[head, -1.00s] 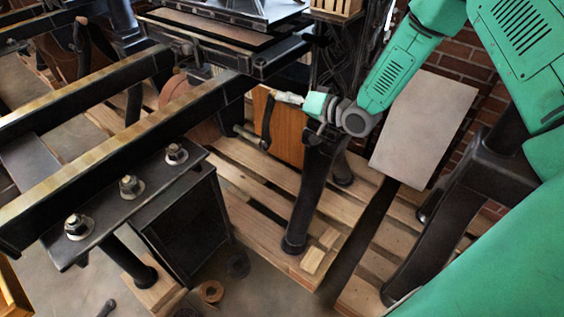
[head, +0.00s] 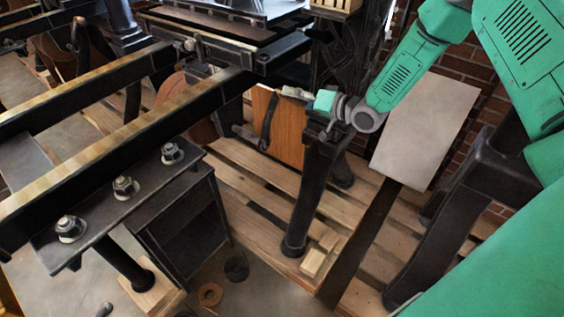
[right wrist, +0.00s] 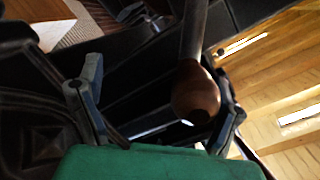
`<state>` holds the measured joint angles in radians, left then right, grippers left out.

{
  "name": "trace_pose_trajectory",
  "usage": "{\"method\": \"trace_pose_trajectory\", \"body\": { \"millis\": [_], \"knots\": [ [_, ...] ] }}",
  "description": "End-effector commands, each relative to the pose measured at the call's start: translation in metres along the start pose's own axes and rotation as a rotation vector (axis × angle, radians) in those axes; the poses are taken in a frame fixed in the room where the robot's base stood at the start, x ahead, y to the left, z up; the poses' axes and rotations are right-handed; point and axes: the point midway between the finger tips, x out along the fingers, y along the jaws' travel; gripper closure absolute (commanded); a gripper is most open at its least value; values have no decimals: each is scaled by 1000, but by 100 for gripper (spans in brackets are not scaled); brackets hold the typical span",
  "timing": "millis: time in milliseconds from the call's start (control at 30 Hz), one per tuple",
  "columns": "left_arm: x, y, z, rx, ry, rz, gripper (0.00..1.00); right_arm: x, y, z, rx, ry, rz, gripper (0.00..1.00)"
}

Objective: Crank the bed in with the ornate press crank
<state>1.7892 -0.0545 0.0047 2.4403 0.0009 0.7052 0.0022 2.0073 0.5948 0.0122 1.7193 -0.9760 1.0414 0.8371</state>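The press crank (head: 267,122) is a dark curved arm hanging below the bed, in front of an orange-brown wooden panel. In the right wrist view its handle shows as a brown wooden grip (right wrist: 195,92) on a grey rod. My right gripper (head: 296,93) reaches to the crank's upper end from the right. In the right wrist view, the right gripper's (right wrist: 163,90) fingers stand apart with the wooden grip between them, nearer the right finger. Contact cannot be told. The press bed (head: 235,50) lies above the rails at the top. My left gripper is not in view.
Long dark rails (head: 100,155) run across the left. A bolted dark plate (head: 95,205) sits below them. A black press leg (head: 308,195) stands on a wooden pallet (head: 265,230) beneath my right gripper. A pale board (head: 425,130) leans near the brick wall at right.

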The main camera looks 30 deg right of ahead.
Motion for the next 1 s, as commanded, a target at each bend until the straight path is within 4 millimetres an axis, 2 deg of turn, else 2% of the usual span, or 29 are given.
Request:
{"method": "trace_pose_trajectory", "body": {
  "millis": [267,1000],
  "knots": [
    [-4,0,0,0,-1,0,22,-2,-12,2,-6,-2,-5,14],
    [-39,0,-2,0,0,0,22,-62,-10,0,-4,-2,-8,14]
  ]
}}
